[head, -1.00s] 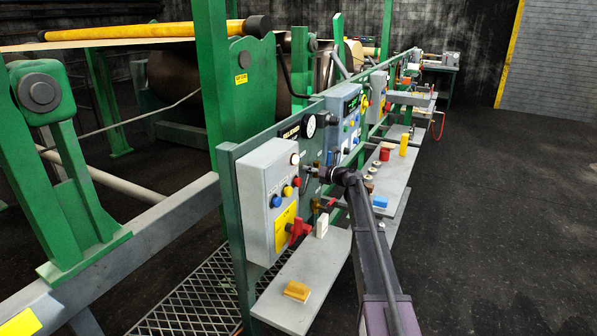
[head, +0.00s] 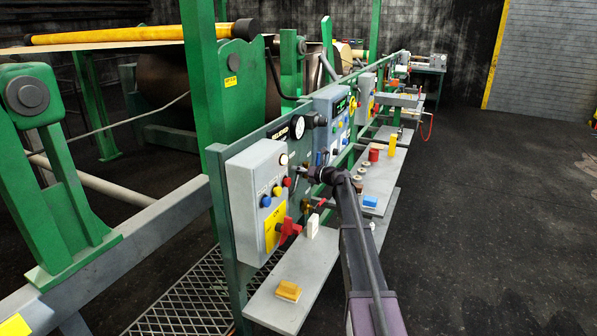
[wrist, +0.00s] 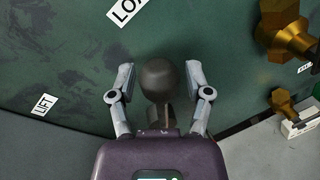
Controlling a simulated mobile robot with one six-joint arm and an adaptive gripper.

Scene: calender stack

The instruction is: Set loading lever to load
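The loading lever shows in the wrist view as a dark round knob (wrist: 160,78) in front of a green panel. Its shaft is mostly hidden behind the knob and my gripper. My gripper (wrist: 160,80) has one finger on each side of the knob, with a visible gap at both sides, so it is open around it. A "LIFT" label (wrist: 44,106) is at the left and a partly cut off "LO..." label (wrist: 125,10) is above the knob. In the head view my gripper (head: 308,172) is at the panel, and the lever there is too small to make out.
Brass valve-like fittings (wrist: 287,32) stick out at the right in the wrist view. In the head view a grey button box (head: 258,205) with a red handle (head: 289,229) stands left of my gripper. A shelf (head: 275,312) with a yellow block (head: 288,291) runs below. Open floor (head: 480,230) lies right.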

